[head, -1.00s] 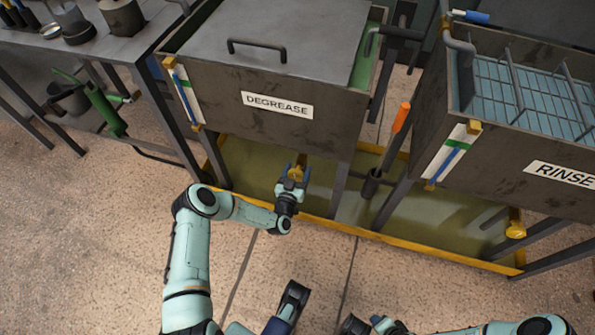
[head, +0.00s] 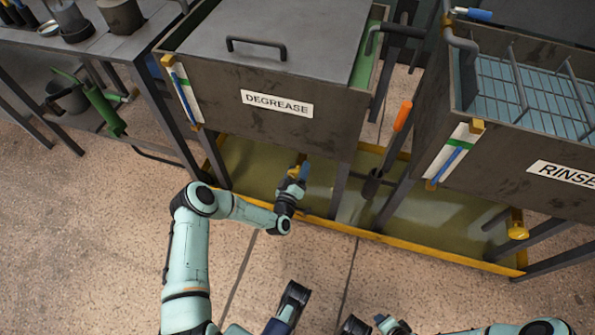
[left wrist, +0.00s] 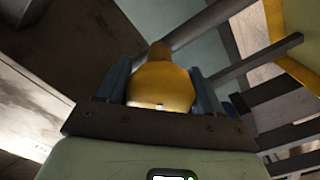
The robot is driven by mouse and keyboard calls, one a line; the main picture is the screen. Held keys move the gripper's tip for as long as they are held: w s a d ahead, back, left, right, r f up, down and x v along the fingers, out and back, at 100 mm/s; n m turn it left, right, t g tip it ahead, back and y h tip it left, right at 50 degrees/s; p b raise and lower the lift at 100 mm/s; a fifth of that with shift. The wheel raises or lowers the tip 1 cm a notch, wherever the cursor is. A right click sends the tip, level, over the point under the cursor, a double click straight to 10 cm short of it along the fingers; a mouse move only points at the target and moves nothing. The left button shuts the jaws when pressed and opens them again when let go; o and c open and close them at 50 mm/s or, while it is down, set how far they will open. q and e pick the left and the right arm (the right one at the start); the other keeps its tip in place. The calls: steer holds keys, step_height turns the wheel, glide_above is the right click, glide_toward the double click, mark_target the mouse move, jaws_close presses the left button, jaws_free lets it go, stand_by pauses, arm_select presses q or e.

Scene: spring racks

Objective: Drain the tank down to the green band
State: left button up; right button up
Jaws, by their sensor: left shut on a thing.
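The DEGREASE tank (head: 225,100) stands at the centre left under a grey lid. Its sight gauge (head: 183,90) at the left front corner is a white strip with a green band; the blue column appears to reach above the band. My left gripper (head: 298,172) is under the tank's front, shut on the yellow drain valve handle (left wrist: 162,85). In the left wrist view the handle sits between both fingers. The valve's outlet is hidden. Part of my right arm shows at the bottom edge, but its jaws cannot be made out.
The RINSE tank (head: 490,165) stands at the right with its own gauge (head: 453,155) and yellow valve (head: 517,228). A yellow-rimmed tray (head: 400,240) lies below both tanks. An orange-handled tool (head: 402,115) stands between them. The floor in front is clear.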

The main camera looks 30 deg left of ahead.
arm_select(q)
steer(key=shift+n, duration=0.3)
steer(key=o, duration=1)
steer(key=p+v, duration=0.3)
steer(key=v, duration=1)
steer(key=shift+s+d, duration=0.1)
steer(key=shift+s, duration=0.15)
arm_select(e)
steer(key=s+a+r+g, duration=0.1)
steer(key=s+a+r, duration=0.1)
steer(key=s+r, duration=0.1)
steer(key=shift+s+a+r+y, duration=0.2)
steer(key=shift+s+y, duration=0.2)
steer(key=shift+s, duration=0.5)
